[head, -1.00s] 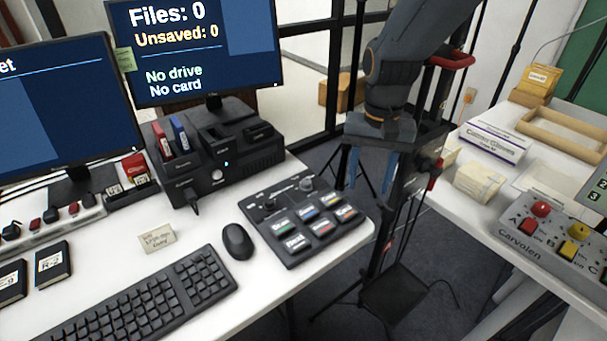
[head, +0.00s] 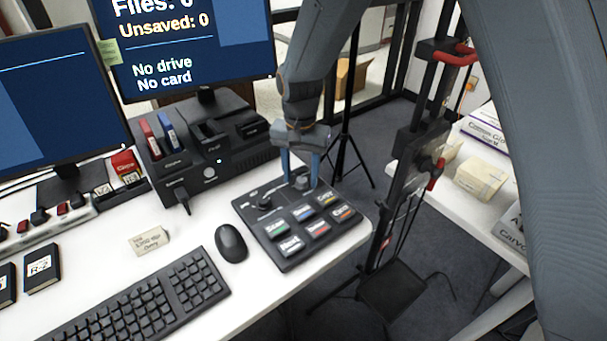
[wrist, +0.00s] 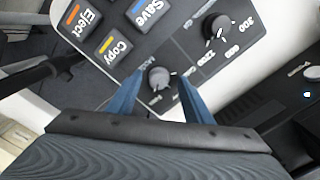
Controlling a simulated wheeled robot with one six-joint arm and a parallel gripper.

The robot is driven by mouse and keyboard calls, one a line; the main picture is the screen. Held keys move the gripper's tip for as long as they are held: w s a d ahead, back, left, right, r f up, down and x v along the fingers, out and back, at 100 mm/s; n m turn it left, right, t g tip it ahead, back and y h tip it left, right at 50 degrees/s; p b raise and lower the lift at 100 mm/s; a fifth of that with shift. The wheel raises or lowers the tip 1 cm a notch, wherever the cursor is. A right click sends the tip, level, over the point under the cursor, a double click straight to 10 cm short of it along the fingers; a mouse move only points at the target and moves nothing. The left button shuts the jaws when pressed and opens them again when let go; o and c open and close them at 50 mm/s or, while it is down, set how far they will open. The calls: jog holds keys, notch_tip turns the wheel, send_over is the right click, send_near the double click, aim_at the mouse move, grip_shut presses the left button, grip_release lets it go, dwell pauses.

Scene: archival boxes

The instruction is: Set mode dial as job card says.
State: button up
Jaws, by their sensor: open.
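The control panel (head: 300,232) is a dark slanted box with labelled keys and two round dials, at the front right of the white desk. The mode dial (wrist: 158,77) is a grey knob; in the wrist view it shows between my blue fingertips. It is also partly visible in the head view (head: 302,183). My gripper (head: 300,178) is open, pointing down at this knob, one finger on each side. I cannot tell whether the fingers touch it. The second dial (wrist: 217,26) has 300, 600 and 1200 marks. A small paper card (head: 150,241) lies behind the keyboard, its writing too blurred to read.
A mouse (head: 231,243) and keyboard (head: 135,309) lie left of the panel. A black dock (head: 212,148) stands behind, with two monitors (head: 60,100) beyond. A thin black stand (head: 400,190) stands right of the desk. Another white table (head: 470,211) is at the right.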

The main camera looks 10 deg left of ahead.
jog(key=shift+f, duration=0.3)
jog(key=shift+d, duration=0.1)
jog(key=c, duration=1.1)
jog(key=shift+o, duration=0.2)
jog(key=shift+d, duration=0.15)
